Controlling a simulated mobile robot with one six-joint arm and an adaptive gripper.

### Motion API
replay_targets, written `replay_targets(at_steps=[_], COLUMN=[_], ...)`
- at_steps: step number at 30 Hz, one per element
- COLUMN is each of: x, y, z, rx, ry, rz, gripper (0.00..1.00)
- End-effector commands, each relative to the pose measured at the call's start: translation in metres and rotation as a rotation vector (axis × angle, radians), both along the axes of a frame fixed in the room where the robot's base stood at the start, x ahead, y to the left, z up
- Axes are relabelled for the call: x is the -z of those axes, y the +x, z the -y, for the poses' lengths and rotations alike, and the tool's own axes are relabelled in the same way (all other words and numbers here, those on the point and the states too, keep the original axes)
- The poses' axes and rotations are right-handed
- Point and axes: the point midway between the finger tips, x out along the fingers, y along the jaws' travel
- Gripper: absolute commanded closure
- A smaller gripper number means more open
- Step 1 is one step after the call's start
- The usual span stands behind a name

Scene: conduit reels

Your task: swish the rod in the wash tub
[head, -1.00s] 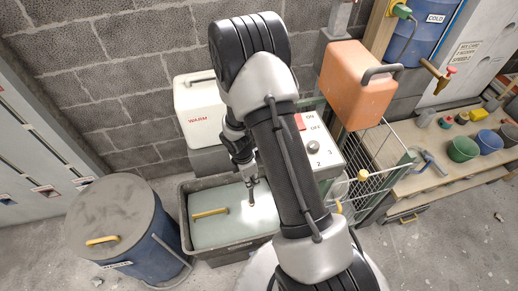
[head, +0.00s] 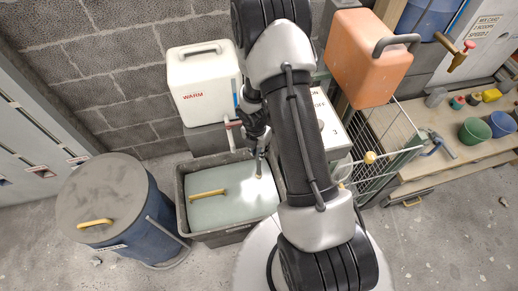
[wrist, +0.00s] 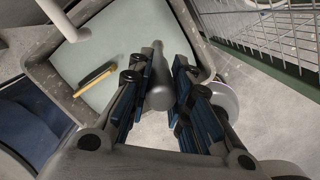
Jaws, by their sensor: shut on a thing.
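The wash tub (head: 183,215) is a dark grey, roughly rectangular bin on the floor. A pale green surface (head: 228,212) with a yellow handle-like bar (head: 207,194) fills most of it; I cannot tell whether this is a lid. In the wrist view the tub's rim (wrist: 45,75) surrounds the green surface (wrist: 120,62). My gripper (head: 258,150) is over the tub's right part. In the wrist view my gripper (wrist: 160,72) is shut on a dark grey rod (wrist: 158,82), which points over the green surface. Whether its tip touches that surface is unclear.
A lidded blue drum (head: 150,225) stands left of the tub. A white WARM container (head: 203,85) is behind it, an orange canister (head: 365,62) at upper right. A wire rack (head: 385,140) and a bench (head: 450,165) with green and blue pots (head: 475,130) lie right.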

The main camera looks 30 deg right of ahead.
Motion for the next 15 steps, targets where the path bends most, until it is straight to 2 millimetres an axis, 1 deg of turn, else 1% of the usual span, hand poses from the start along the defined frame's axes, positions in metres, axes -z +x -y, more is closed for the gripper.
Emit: replay_targets(at_steps=[1,15], x=[0.012,0.071], y=[0.000,0.000], z=[0.000,0.000], rx=[0.001,0.001], ry=[0.000,0.001], rz=[0.000,0.001], gripper=[1.00,1.00])
